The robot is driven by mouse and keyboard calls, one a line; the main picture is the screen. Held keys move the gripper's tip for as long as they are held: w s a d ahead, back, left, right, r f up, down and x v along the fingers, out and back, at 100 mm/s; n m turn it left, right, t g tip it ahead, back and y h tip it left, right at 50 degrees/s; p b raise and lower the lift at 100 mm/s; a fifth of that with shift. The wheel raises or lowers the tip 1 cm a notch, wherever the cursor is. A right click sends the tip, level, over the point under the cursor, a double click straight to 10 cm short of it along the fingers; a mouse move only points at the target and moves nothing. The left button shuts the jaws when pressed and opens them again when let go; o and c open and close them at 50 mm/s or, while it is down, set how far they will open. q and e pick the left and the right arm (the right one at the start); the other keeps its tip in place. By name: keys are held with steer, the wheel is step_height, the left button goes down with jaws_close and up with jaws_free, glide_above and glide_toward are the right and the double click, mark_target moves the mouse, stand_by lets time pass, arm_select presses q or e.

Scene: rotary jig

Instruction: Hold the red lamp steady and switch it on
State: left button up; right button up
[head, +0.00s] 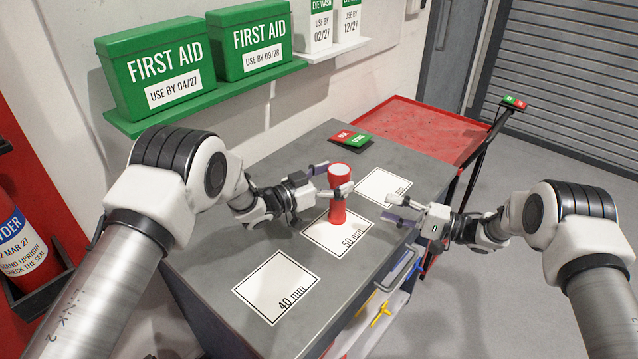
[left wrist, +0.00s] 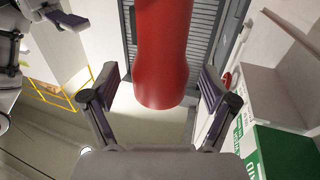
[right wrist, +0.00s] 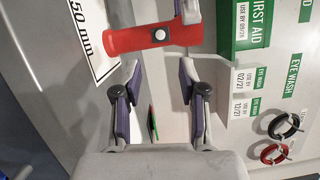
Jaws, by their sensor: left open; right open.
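The red lamp (head: 338,208) stands upright on the card marked 50 mm, its wider head at the top. My left gripper (head: 332,180) is open at the lamp's upper part. In the left wrist view the lamp (left wrist: 162,60) appears between the spread fingers, with a gap on each side. My right gripper (head: 393,207) is open and empty, to the right of the lamp and apart from it. In the right wrist view the lamp (right wrist: 130,41) lies ahead of the open fingers, and a round white button (right wrist: 160,36) on its side faces this camera.
The grey bench top also carries a 40 mm card (head: 277,287), another white card (head: 384,187) and a red and green plate (head: 351,140) behind. Green first aid boxes (head: 158,68) stand on a wall shelf (head: 205,97). A red trolley (head: 425,130) adjoins the far end.

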arm_select(q)
steer(key=shift+w+d, duration=0.25)
steer(key=shift+d, duration=0.05)
steer(key=shift+c, duration=0.3)
arm_select(e)
steer(key=shift+a, duration=0.1)
arm_select(q)
steer(key=c, duration=1.3)
arm_select(e)
jaws_close()
